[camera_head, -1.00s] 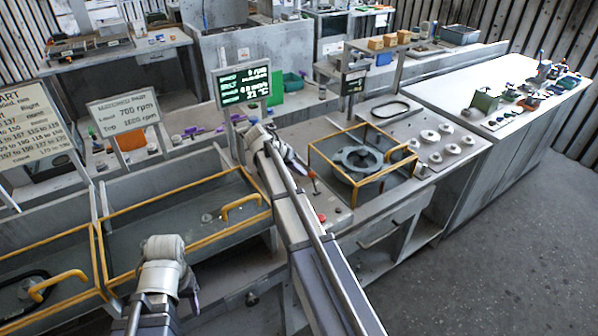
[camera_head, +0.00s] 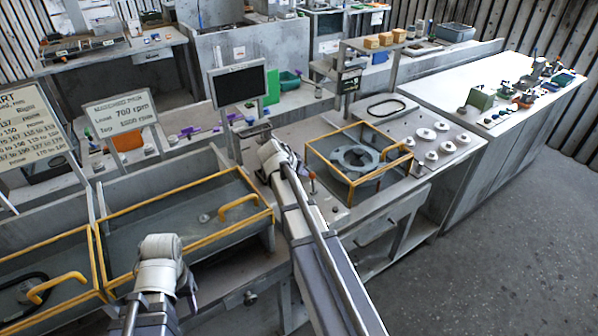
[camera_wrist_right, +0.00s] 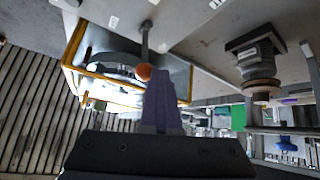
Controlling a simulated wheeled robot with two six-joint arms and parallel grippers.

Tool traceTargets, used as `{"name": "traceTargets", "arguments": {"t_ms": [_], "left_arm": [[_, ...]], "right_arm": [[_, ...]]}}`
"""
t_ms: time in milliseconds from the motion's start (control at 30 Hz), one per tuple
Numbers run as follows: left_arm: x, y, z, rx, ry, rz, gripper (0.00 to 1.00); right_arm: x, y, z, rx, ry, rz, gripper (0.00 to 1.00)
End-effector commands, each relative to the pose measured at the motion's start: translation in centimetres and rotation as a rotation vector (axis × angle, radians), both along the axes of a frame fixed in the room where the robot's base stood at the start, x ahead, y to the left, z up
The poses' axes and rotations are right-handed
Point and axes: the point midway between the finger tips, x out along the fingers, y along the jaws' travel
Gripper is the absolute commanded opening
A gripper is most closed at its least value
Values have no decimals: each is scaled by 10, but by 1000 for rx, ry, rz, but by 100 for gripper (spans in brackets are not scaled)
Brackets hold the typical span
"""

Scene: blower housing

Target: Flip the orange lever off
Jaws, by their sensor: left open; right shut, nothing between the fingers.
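The orange lever's knob (camera_wrist_right: 144,72) sits on a grey rod in the right wrist view. In the head view the lever (camera_head: 312,178) is small, beside the yellow-framed box. My right gripper (camera_wrist_right: 160,76) is shut and empty, its purple fingers just right of the knob; I cannot tell whether they touch it. In the head view the right gripper (camera_head: 298,166) is partly hidden by its own wrist. My left gripper (camera_head: 190,296) is open and empty in front of the left bench, mostly hidden behind its wrist.
A yellow-framed box (camera_head: 397,166) with a grey ring housing (camera_head: 357,161) stands right of the lever. A dark screen (camera_head: 240,86) stands behind my right wrist. A round fitting (camera_wrist_right: 258,62) hangs at right in the wrist view. Yellow-edged troughs (camera_head: 160,258) lie at left.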

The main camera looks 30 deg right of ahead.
Motion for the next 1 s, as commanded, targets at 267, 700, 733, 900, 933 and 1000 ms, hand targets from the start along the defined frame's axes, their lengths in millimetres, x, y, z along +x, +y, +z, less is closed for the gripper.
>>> {"name": "traceTargets", "arguments": {"t_ms": [267,700,733,900,933,1000], "left_arm": [[0,0,-21,0,0,0,50],[0,0,-22,0,0,0,50],[0,0,-22,0,0,0,50],[0,0,-19,0,0,0,50],[0,0,-17,0,0,0,50],[0,0,-14,0,0,0,50]], "right_arm": [[-32,-1,-3,21,-254,-2,0],[-44,-3,-1,24,-287,-1,0],[-44,-3,-1,23,-286,0,0],[-44,-3,3,24,-286,-1,0],[-44,-3,4,24,-286,-1,0],[-44,-3,7,24,-286,-1,0]]}}
